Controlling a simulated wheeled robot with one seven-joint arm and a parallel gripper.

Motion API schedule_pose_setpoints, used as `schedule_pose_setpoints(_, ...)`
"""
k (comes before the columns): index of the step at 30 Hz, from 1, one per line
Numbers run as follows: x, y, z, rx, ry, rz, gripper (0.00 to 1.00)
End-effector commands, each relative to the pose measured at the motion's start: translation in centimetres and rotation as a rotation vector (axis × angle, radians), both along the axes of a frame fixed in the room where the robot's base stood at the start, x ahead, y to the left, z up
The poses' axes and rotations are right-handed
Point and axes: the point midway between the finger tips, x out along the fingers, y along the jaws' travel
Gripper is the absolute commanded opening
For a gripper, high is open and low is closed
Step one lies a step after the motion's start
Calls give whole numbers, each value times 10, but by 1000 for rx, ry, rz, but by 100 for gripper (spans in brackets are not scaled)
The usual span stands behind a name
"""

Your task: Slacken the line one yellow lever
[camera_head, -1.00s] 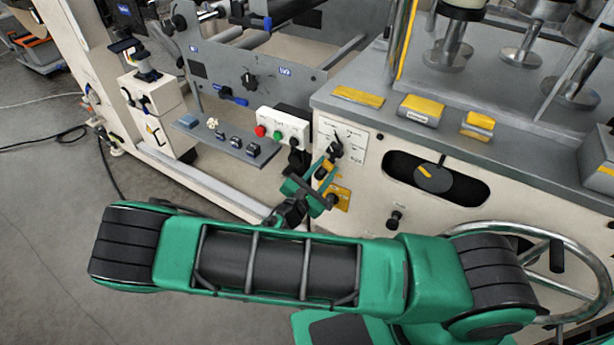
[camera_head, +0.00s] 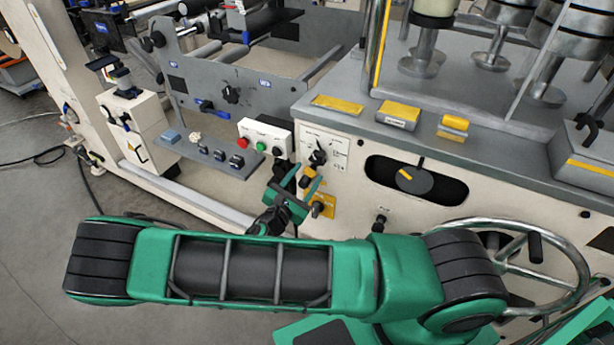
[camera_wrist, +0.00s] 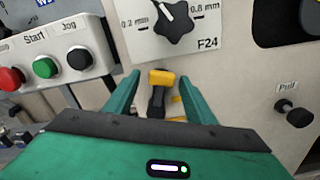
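A lever with a yellow tip (camera_wrist: 161,78) and a dark stem stands out from the cream machine front in the wrist view, just below a black selector knob (camera_wrist: 174,22). My gripper (camera_wrist: 160,76) is open, with one green finger on each side of the lever and visible gaps between.
A button box (camera_head: 265,138) with red, green and black buttons is close on the left. A black pull knob (camera_wrist: 294,113) sticks out on the right. A slot with a round dial (camera_head: 414,180) and a metal handwheel (camera_head: 535,260) are further right. A yellow plate (camera_head: 322,206) is behind my gripper.

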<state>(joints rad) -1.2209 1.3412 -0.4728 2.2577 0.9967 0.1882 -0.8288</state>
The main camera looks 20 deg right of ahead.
Motion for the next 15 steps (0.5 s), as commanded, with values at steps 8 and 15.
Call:
schedule_pose_setpoints(8, -2, 1, 2, -3, -3, -4, 50)
schedule_pose_setpoints(15, -23, 28, 2, -3, -2, 1, 50)
